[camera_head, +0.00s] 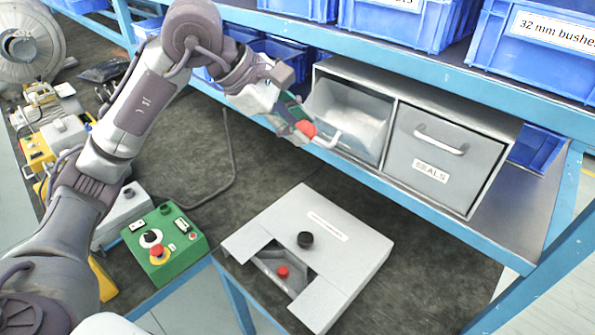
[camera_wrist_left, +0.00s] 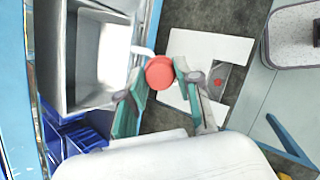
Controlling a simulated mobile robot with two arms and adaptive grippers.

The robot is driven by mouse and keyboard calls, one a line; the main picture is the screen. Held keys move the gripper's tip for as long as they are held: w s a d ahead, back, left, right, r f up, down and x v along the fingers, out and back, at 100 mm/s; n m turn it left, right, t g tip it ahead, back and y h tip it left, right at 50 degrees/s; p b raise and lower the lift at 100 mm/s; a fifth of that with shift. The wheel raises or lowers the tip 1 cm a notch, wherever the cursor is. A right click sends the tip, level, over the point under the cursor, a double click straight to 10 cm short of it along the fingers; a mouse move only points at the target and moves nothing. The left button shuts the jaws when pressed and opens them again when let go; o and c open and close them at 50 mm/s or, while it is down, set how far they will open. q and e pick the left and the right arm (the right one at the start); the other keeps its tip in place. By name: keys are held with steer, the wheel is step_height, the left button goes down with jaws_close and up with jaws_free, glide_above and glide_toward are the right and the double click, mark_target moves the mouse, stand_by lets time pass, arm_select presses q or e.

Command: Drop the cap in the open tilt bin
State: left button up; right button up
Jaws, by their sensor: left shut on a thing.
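A red round cap (camera_head: 306,129) is held between the fingertips of my left gripper (camera_head: 297,124). In the left wrist view the cap (camera_wrist_left: 160,73) sits between the two green-sided fingers (camera_wrist_left: 158,80). The open tilt bin (camera_head: 352,112) is a grey metal bin with its front tilted out and a white handle. It is just right of the gripper in the head view. In the left wrist view the bin (camera_wrist_left: 98,60) is at upper left, and the cap is beside its handle, outside the opening. My right gripper is not in view.
A closed grey bin labelled SEALS (camera_head: 430,165) stands right of the open one. Blue bins (camera_head: 400,20) line the shelf above. A grey panel box (camera_head: 335,235) with a black knob and a green control box (camera_head: 165,243) are on the bench below.

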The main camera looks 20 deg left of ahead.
arm_select(q)
step_height(320, 180, up, 8)
steer(key=a+n+t+y+p, duration=0.1)
steer(key=n+t, duration=0.1)
steer(key=n, duration=0.2)
steer(key=shift+w+a+y+p, duration=0.3)
steer(key=shift+w+y+p, duration=0.1)
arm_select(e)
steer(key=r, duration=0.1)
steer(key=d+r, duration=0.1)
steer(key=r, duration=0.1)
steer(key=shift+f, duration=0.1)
arm_select(q)
steer(key=shift+w+d+f+b, duration=0.2)
steer(key=shift+w+d+f, duration=0.4)
steer(key=shift+w, duration=0.85)
steer(key=shift+w+d+f+b, duration=0.25)
steer(key=shift+w+d+f, duration=0.3)
steer(key=shift+w, duration=0.95)
steer(key=shift+w+d+f+b, duration=0.2)
steer(key=shift+w+d+f, duration=0.35)
steer(key=shift+w, duration=0.9)
steer(key=shift+w+f, duration=0.25)
steer(key=shift+w, duration=0.05)
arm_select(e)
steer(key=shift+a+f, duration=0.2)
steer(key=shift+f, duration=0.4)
